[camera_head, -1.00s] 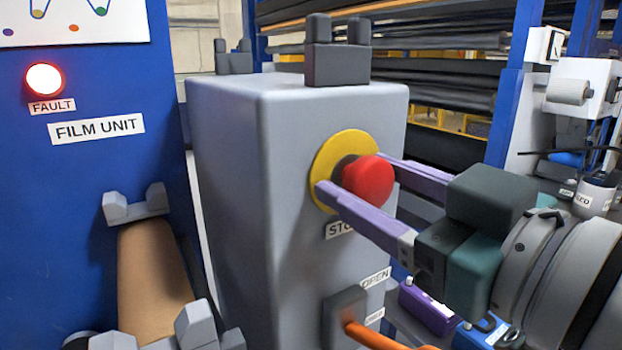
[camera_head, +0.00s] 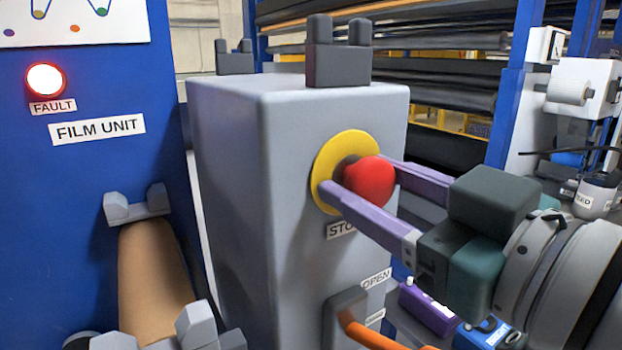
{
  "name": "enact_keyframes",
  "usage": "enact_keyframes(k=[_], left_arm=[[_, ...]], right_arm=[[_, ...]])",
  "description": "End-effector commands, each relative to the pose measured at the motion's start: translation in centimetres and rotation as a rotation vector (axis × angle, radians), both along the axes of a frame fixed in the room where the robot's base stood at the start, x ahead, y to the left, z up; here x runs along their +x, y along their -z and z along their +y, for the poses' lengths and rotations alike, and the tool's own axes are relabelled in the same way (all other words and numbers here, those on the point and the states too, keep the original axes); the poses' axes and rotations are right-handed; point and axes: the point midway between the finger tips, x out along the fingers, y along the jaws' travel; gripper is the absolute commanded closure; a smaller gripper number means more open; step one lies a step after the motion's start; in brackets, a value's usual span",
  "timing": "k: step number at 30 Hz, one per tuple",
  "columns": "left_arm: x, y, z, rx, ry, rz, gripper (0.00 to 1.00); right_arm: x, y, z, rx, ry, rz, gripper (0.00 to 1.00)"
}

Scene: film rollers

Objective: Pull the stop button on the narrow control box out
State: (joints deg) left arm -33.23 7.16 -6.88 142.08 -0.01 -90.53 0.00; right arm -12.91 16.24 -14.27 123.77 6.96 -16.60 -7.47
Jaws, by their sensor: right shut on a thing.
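The narrow control box (camera_head: 232,170) is a tall grey box in the middle of the head view. On its right-hand face is the red stop button (camera_head: 370,183) in front of a yellow disc (camera_head: 327,168). A dark stem shows between button and disc. My right gripper (camera_head: 362,180) comes in from the right, one purple finger on each side of the button, shut on it. The near finger covers part of the button's lower side and the STOP label (camera_head: 341,230). The far finger's tip is hidden behind the button. My left gripper is not in view.
An orange lever (camera_head: 375,337) in a grey mount sits below the button, near an OPEN label. The blue film unit panel (camera_head: 70,220) with a lit red FAULT lamp (camera_head: 44,79) stands left. A brown roller (camera_head: 152,280) lies between them. Dark rollers fill the rack behind.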

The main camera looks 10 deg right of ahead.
Motion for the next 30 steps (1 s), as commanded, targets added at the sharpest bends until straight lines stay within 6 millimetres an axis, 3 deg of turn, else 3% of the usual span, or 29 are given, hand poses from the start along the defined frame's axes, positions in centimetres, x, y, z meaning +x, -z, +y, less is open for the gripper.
enact_keyframes(k=[4, 12, 13, 20, 30], left_arm=[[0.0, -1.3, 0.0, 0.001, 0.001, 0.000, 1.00], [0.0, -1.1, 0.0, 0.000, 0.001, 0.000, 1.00], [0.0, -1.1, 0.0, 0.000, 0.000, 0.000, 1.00], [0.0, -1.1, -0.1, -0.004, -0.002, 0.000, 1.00], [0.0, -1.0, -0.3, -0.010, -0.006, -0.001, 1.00]], right_arm=[[-1.1, -0.3, -0.4, 0.001, 0.000, 0.004, 1.00], [-1.3, -0.1, -0.4, 0.002, -0.002, -0.002, 1.00], [-1.3, -0.1, -0.4, 0.002, -0.002, -0.002, 0.38], [-1.2, 0.0, -0.4, 0.000, -0.001, -0.001, 0.13], [-1.6, 0.1, -0.6, 0.000, 0.000, 0.001, 0.11]])
